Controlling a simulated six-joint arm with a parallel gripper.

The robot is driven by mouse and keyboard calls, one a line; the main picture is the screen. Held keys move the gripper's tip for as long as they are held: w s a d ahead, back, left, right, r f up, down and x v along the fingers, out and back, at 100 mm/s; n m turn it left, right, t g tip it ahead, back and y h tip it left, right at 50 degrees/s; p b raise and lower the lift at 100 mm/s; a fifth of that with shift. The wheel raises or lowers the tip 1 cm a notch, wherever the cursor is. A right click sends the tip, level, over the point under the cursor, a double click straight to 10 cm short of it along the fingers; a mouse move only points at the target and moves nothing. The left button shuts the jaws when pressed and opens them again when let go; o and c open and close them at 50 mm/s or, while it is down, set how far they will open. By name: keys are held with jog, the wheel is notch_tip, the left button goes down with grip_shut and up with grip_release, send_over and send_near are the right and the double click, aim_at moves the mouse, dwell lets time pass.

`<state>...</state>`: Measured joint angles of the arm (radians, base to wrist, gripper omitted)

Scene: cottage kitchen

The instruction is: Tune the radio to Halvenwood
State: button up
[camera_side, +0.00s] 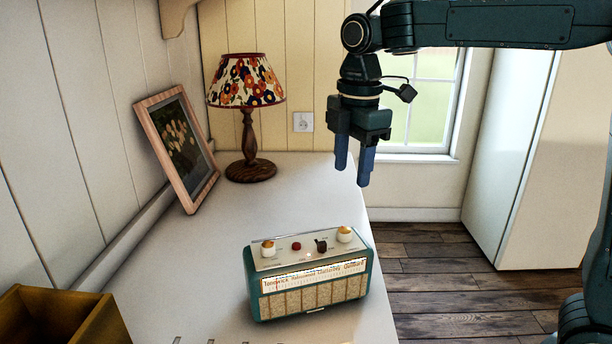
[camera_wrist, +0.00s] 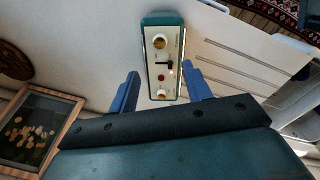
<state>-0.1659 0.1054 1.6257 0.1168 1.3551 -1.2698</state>
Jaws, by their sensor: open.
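A teal radio (camera_side: 306,277) with a cream top and a woven front stands on the white counter. Its lit dial strip (camera_side: 313,274) carries several station names, too small to read surely, with a red mark near the left end. On top are two knobs with gold caps, one at the left (camera_side: 268,248) and one at the right (camera_side: 344,234), a red button (camera_side: 296,246) and a dark switch (camera_side: 321,245). My gripper (camera_side: 354,178) is open and empty, above and behind the radio. In the wrist view the radio top (camera_wrist: 162,62) shows between and beyond the blue fingers.
A lamp with a flowered shade (camera_side: 246,82) and a framed picture (camera_side: 180,147) stand at the back of the counter (camera_side: 200,260). A yellow-brown box (camera_side: 60,318) is at the front left. The counter around the radio is clear.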

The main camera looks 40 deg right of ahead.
aim_at(345, 231)
jog(key=f, duration=1.2)
jog(key=shift+w+d+f, duration=0.1)
jog(key=shift+w+f, duration=0.25)
jog(key=c, duration=1)
